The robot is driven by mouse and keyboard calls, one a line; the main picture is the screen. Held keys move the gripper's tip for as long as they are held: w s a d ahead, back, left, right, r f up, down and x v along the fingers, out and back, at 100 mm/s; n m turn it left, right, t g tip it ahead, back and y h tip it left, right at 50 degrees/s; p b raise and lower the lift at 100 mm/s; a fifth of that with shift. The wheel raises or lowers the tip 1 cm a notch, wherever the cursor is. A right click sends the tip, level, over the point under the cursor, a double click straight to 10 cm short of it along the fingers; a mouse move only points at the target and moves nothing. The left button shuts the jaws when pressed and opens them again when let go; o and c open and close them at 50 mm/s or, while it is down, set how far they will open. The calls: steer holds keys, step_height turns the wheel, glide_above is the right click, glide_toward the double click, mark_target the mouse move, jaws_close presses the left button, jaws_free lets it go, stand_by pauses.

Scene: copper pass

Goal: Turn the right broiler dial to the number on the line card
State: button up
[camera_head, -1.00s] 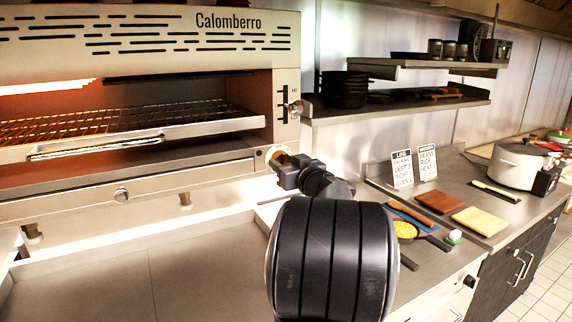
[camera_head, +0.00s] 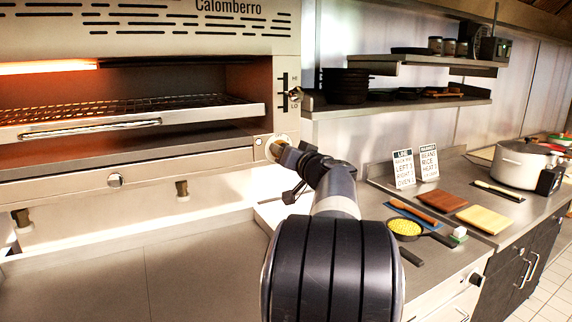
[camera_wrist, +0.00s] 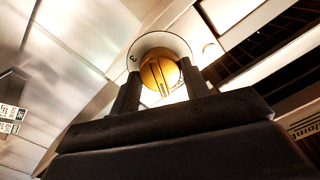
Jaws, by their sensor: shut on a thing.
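The right broiler dial (camera_head: 277,143) is at the lower right corner of the broiler front. In the wrist view it is a round brass knob (camera_wrist: 157,70) with a slot-like line, in front of a pale ring plate (camera_wrist: 142,44). One small mark shows on the plate's left; I cannot read it surely. My gripper (camera_head: 287,153) is at the dial, its two fingers on either side of the knob, shut on it; they also show in the wrist view (camera_wrist: 161,88). The line card (camera_head: 403,168) stands upright on the right counter, its numbers too small to read surely.
Another card (camera_head: 429,162) stands beside the line card. A round knob (camera_head: 115,180) is farther left on the broiler front. A lever (camera_head: 295,94) sits above the right dial. The right counter holds a pan (camera_head: 405,238), boards and a pot (camera_head: 520,165).

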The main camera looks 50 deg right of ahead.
steer(key=shift+m+p, duration=0.7)
steer(key=shift+m, duration=11.6)
steer(key=o, duration=1)
steer(key=b+v, duration=0.2)
steer(key=v, duration=0.9)
